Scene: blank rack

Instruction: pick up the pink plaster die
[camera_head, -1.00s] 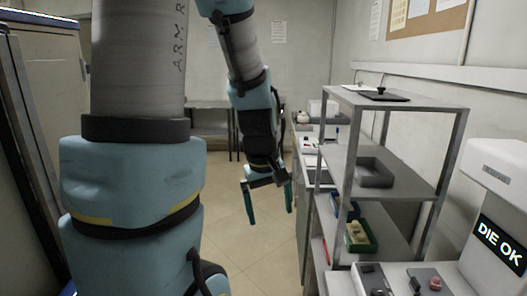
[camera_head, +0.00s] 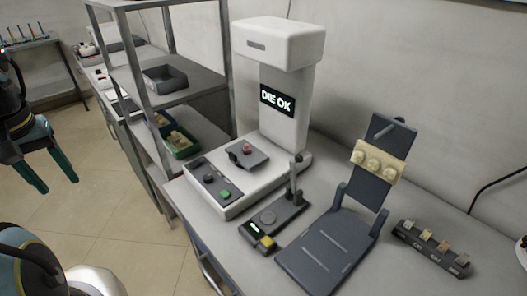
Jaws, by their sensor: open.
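The pink plaster die (camera_head: 247,149) appears as a small pinkish-red piece on the dark plate (camera_head: 240,160) of the white scanner (camera_head: 262,178), below its "DIE OK" screen. Its fine shape is too small to tell. My gripper (camera_head: 58,184) is at the left edge of the view, over the floor. Its two green fingers point down, apart and empty. It is well to the left of the scanner and the die, with the grey shelf rack between.
The grey rack (camera_head: 148,120) holds a dark tray and a green bin (camera_head: 181,143). Right of the scanner are a small device with a yellow button (camera_head: 266,242), a tilted dark stand (camera_head: 330,240) with a cream cast, and a dark holder (camera_head: 430,250). Floor at left is clear.

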